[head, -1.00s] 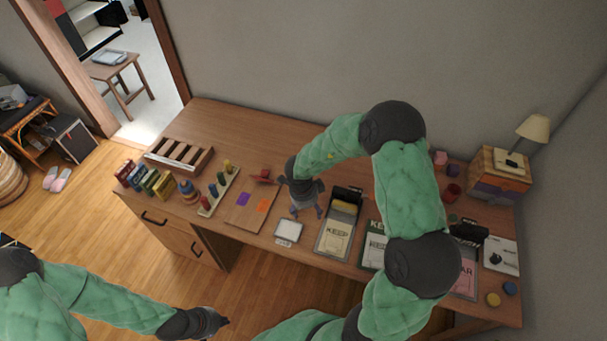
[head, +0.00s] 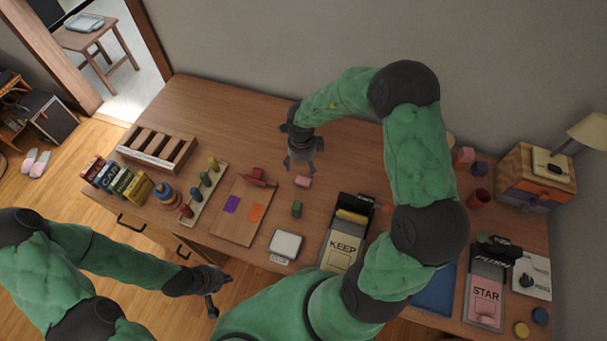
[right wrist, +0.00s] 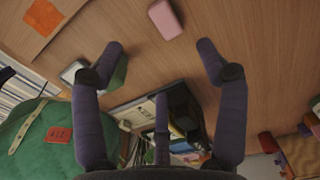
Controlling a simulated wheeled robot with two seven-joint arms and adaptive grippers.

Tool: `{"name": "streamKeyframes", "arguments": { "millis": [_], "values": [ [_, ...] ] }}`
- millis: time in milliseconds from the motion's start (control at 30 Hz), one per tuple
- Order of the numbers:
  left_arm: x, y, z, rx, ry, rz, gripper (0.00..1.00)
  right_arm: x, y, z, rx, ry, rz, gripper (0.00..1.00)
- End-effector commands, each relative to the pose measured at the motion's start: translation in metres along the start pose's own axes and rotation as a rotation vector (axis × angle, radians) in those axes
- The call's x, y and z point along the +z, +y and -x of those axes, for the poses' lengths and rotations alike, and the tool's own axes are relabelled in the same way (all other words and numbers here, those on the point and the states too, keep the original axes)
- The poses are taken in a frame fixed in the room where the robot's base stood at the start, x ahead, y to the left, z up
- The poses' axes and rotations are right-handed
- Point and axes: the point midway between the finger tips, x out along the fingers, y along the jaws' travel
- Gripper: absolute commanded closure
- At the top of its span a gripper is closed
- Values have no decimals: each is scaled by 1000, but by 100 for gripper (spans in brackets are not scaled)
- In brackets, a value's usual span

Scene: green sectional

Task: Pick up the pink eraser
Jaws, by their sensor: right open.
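The pink eraser (head: 302,181) is a small rounded block lying on the wooden desk (head: 235,110). My right gripper (head: 301,166) is open and empty, just behind and above the eraser in the head view. In the right wrist view the eraser (right wrist: 165,18) lies near the top edge, beyond the spread fingertips of the right gripper (right wrist: 160,48) and apart from them. My left gripper (head: 220,293) is low in front of the desk, with its fingers apart and nothing seen between them.
A green block (head: 297,209) lies in front of the eraser. A wooden board (head: 238,228) with purple and orange patches is to the left, a white-topped square item (head: 286,244) nearer. A KEEP tray (head: 336,262) is to the right. The desk behind the eraser is clear.

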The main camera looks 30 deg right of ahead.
Motion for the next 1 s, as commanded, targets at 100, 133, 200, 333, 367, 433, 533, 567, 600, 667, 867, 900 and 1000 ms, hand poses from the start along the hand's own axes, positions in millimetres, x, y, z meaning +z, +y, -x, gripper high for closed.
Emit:
{"name": "streamKeyframes", "arguments": {
  "millis": [100,133,200,333,367,433,533,567,600,667,867,900,1000],
  "values": [
    [0,-2,-4,0,0,0,100,0,0,-7,0,0,0,26],
    [0,-2,-5,0,0,0,100,0,0,-9,0,0,0,26],
    [0,-3,-7,0,0,0,100,0,0,-16,1,1,0,26],
    [0,-5,-14,0,0,0,100,-1,0,-36,2,1,-1,26],
    [0,-6,-16,0,0,0,100,-1,0,-41,2,1,-1,26],
    [-1,-7,-19,0,0,0,100,0,0,-51,0,1,0,26],
    [-1,-8,-21,0,0,0,100,0,0,-59,0,1,1,26],
    [-1,-8,-22,0,0,0,100,0,0,-61,0,1,1,26],
    [-1,-8,-23,0,0,0,100,0,0,-64,0,1,1,26],
    [-1,-10,-27,0,0,0,100,0,-1,-70,0,0,0,26],
    [-2,-15,-42,0,0,0,100,-1,-1,-99,1,0,0,26],
    [-2,-15,-43,0,0,0,100,-1,-1,-103,1,0,0,26],
    [-2,-16,-45,0,0,0,100,-1,-1,-110,1,0,0,26]
  ]
}}
